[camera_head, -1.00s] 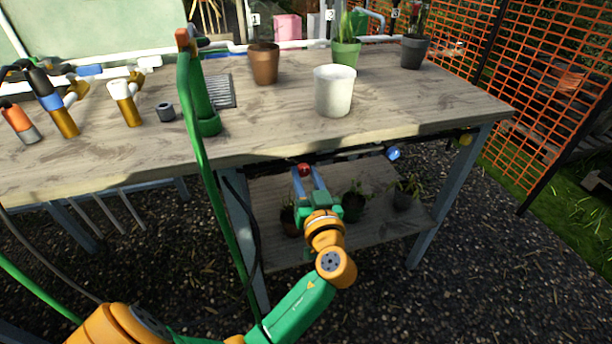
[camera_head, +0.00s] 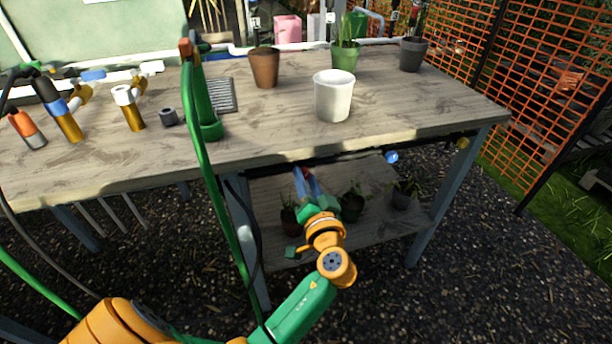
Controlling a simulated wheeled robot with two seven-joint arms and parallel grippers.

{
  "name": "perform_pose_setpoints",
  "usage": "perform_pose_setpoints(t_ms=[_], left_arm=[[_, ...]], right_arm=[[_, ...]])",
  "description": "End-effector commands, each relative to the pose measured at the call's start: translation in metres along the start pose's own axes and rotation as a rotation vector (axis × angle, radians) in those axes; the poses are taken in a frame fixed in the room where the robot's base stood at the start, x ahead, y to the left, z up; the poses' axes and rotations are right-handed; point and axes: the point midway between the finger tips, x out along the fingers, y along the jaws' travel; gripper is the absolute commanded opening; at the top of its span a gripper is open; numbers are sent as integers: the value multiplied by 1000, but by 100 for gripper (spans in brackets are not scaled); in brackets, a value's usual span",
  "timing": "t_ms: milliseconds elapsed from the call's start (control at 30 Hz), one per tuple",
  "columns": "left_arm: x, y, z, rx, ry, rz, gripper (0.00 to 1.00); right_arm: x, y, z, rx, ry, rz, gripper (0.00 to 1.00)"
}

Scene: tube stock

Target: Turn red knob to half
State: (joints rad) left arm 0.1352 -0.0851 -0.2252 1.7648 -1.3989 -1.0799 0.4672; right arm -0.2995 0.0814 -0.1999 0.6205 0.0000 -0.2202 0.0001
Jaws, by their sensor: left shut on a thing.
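The red knob (camera_head: 308,172) is under the front edge of the table; only a little red shows between my fingers. My left gripper (camera_head: 305,175) reaches up to it from below and is shut on it. The fingers hide most of the knob, so its angle cannot be read. My right gripper is not in view.
A blue knob (camera_head: 391,157) and a yellow knob (camera_head: 463,143) sit further right under the same table (camera_head: 420,108). A lower shelf (camera_head: 375,225) with potted plants lies behind my gripper. A green hose (camera_head: 207,190) hangs to its left.

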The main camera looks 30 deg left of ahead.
Motion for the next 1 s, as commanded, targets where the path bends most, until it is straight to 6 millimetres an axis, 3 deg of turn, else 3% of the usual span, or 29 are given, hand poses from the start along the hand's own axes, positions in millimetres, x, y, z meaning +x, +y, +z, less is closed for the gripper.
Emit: perform_pose_setpoints(t_ms=[1000], left_arm=[[0,0,-2,885,-47,8,0]], right_arm=[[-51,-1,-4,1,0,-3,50]])
